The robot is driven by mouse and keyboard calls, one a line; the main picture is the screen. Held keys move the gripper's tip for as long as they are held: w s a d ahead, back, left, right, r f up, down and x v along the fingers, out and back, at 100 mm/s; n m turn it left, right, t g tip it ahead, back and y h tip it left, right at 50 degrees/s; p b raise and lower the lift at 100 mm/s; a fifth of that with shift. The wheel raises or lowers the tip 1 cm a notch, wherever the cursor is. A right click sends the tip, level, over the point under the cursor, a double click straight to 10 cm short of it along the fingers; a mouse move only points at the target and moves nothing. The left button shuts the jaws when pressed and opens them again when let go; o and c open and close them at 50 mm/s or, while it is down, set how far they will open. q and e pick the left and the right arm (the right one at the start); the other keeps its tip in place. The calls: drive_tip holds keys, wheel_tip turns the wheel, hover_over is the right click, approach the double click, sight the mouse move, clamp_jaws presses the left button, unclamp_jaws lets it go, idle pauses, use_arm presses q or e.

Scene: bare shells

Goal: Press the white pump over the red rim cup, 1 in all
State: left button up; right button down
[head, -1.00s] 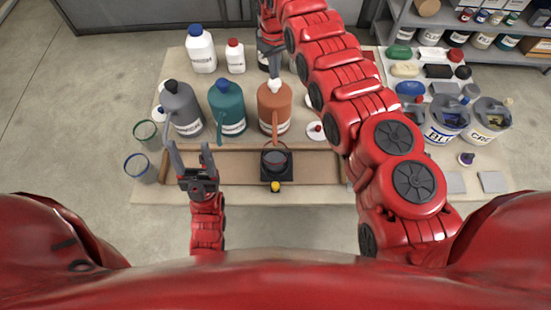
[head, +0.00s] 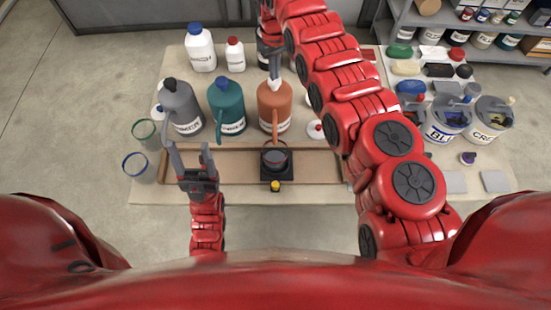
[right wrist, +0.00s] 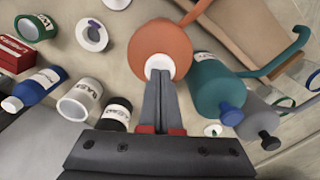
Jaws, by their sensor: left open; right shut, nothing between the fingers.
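The orange pump bottle (head: 270,108) stands behind the wooden tray, with its white pump head (head: 274,85) on top. Its orange spout points toward the front, over the red rim cup (head: 275,150). The cup sits on a black scale (head: 277,180). My right gripper (head: 275,76) is shut and empty, its fingertips at the white pump head. In the right wrist view the shut fingers (right wrist: 161,78) overlap the white pump head (right wrist: 158,64); whether they touch it I cannot tell. My left gripper (head: 190,150) is open and empty at the tray's left end.
A teal pump bottle (head: 226,110) and a grey pump bottle (head: 181,108) stand left of the orange one. Green-rim (head: 146,131) and blue-rim (head: 136,166) cups stand at the left edge. My right arm covers the table right of the orange bottle.

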drive_tip(key=shift+f+b, duration=0.75)
drive_tip(key=shift+f, duration=0.35)
drive_tip(key=shift+r, duration=0.2)
drive_tip(key=shift+r+p, duration=0.4)
drive_tip(key=shift+r, duration=1.05)
drive_tip(key=shift+r, duration=0.15)
wheel_tip(320, 180, up, 4)
drive_tip(key=shift+r, duration=0.9)
